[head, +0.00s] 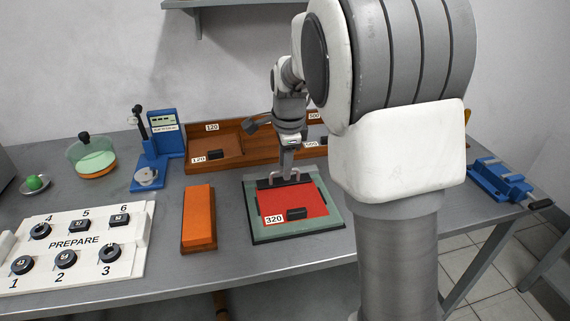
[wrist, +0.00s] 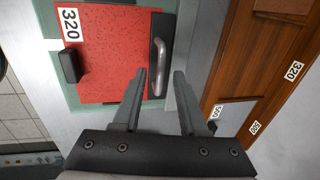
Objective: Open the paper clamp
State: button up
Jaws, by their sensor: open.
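The paper clamp is a dark bar (wrist: 155,35) with a curved metal handle (wrist: 158,68), at the back edge of a red sheet. In the head view the clamp bar (head: 265,184) lies across the far side of the green-grey board (head: 250,215). The red sheet (head: 310,195) carries a 320 label and a small black block (head: 296,213). My gripper (wrist: 160,72) is open, its two fingers on either side of the handle in the wrist view. In the head view my gripper (head: 290,178) is over the clamp. I cannot tell whether the fingers touch the handle.
A wooden tray (head: 232,165) with number labels stands behind the board. An orange block (head: 199,218) lies left of it. A white PREPARE panel (head: 75,245) is at front left, a blue instrument (head: 160,150) at back left, a blue fixture (head: 500,182) at far right.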

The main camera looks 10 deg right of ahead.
grip_shut()
jog(key=shift+w+r+g+p, duration=0.25)
jog(key=shift+r+g+p, duration=0.15)
jog(key=shift+p, duration=1.05)
jog(key=w+g+p, duration=0.1)
jog(key=p, duration=0.4)
jog(key=shift+r, duration=0.4)
jog(key=w+g+p, duration=0.1)
jog(key=g+p, duration=0.1)
jog(key=p, duration=0.4)
jog(key=w+g+p, duration=0.1)
jog(key=p, duration=0.2)
jog(key=shift+g, duration=0.4)
jog(key=shift+w+f+g+p, duration=0.3)
jog(key=shift+w+g+p, duration=0.25)
jog(key=shift+g+p, duration=0.4)
jog(key=shift+w+f+g, duration=0.15)
jog(key=shift+w+g, duration=0.15)
jog(key=shift+g, duration=0.15)
jog(key=shift+w+g, duration=0.2)
jog(key=shift+g, duration=0.2)
